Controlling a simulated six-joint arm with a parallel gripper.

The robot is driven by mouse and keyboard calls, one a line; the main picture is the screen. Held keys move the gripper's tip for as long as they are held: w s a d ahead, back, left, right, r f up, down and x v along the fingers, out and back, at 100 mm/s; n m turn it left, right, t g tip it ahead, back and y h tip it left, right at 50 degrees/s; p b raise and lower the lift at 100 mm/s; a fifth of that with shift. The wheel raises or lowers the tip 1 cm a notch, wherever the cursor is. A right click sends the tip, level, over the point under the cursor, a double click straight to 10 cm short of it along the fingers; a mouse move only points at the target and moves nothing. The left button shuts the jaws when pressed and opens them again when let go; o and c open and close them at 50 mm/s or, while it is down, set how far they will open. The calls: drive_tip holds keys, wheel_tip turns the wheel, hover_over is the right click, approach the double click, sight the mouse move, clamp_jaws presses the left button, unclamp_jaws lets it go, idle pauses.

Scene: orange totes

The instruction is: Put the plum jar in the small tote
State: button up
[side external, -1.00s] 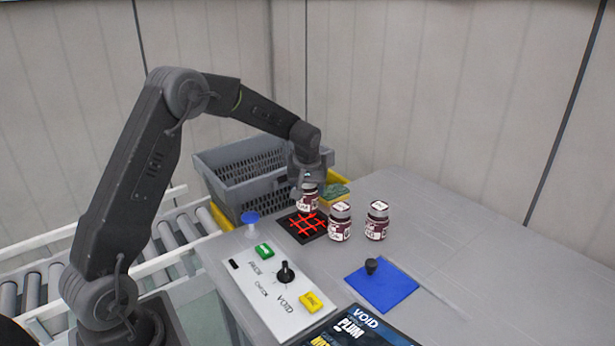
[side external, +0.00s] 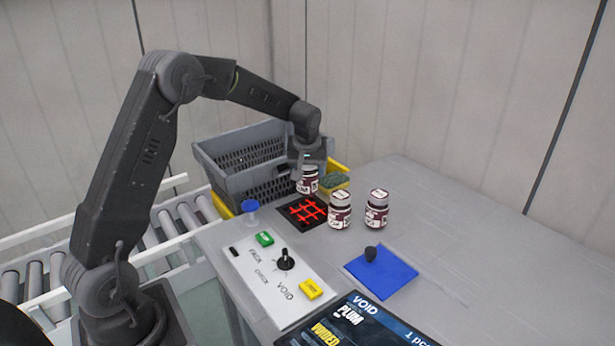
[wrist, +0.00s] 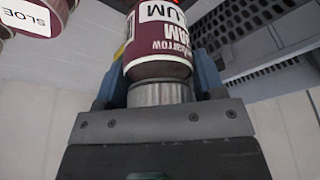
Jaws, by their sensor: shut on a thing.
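The plum jar (side external: 308,183), dark with a white label, is in my gripper (side external: 307,170), held upright above the black pad with red lines. In the wrist view the jar (wrist: 158,45) sits between the two blue-grey fingers, its lid towards the palm; part of its label reads "UM". My gripper is shut on it. A grey perforated tote (side external: 225,178) stands behind and left of the gripper, partly hidden by it. A small yellow bin (side external: 340,169) with something green in it is just right of the gripper. I cannot tell which is the small tote.
Two similar jars (side external: 340,212) (side external: 376,210) stand right of the pad (side external: 292,212); one labelled SLOE (wrist: 28,14) shows in the wrist view. A button panel (side external: 268,285), blue mat (side external: 392,280) and screen (side external: 360,330) lie in front. The table's right side is clear.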

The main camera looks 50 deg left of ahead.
drive_tip(key=shift+r, duration=0.7)
